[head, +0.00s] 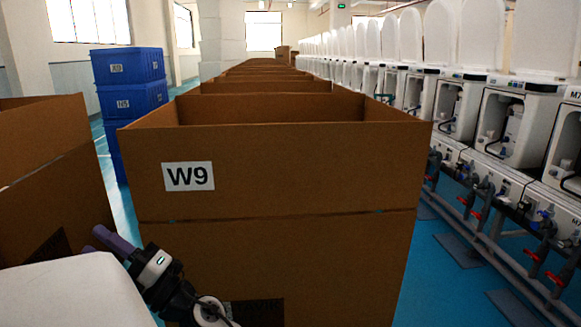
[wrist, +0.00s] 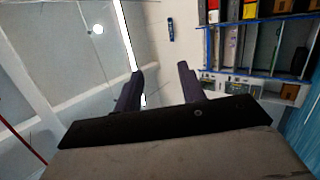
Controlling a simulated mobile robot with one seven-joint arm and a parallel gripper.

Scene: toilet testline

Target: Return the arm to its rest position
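My gripper (head: 112,240) shows at the lower left in the head view, in front of the cardboard box marked W9 (head: 290,165). In the wrist view, my gripper (wrist: 160,85) has its two dark fingers apart, with nothing between them. The wrist view looks toward the ceiling (wrist: 60,60) and a wall with shelves (wrist: 250,60). Part of my arm, white and black, shows at the bottom left of the head view.
Another cardboard box (head: 50,170) stands at the left. Blue crates (head: 130,100) are stacked behind it. More boxes run back in a row behind W9. A line of toilets (head: 510,120) on a pipe frame stands at the right. Blue floor (head: 440,270) shows between.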

